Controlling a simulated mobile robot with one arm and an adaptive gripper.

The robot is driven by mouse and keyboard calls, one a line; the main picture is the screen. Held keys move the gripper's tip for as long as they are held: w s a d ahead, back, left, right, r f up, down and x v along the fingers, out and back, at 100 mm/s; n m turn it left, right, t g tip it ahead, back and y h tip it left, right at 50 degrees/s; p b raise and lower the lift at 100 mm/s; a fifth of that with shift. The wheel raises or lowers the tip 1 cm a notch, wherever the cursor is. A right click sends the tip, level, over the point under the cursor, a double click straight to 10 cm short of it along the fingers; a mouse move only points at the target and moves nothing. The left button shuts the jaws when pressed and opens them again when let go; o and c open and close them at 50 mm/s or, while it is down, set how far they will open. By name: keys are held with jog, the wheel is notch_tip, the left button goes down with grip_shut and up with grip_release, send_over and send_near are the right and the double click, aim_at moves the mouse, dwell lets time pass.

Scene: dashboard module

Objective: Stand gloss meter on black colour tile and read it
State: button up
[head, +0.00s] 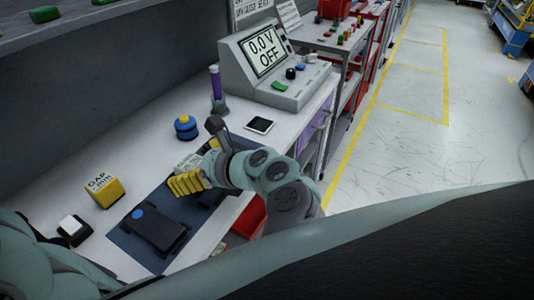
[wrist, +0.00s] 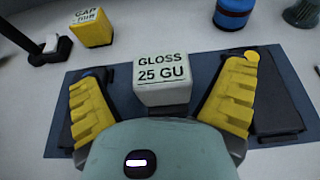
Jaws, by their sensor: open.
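The gloss meter (wrist: 162,82) is a small pale block marked "GLOSS 25 GU". In the wrist view it stands upright at the blue mat, between my open yellow fingers, with gaps on both sides. In the head view it is mostly hidden behind my gripper (head: 194,183), with part of its pale top (head: 188,161) showing. My gripper (wrist: 163,74) is open and empty. The black colour tile (head: 260,125) lies flat in a pale frame on the bench, to the right of and behind my gripper.
A dark device (head: 150,228) lies on the blue mat (head: 122,240). A console (head: 275,65) reading "0.0 V OFF" stands behind the tile.

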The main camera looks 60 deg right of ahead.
jog(key=b+v, duration=0.1)
jog(key=v, duration=0.9)
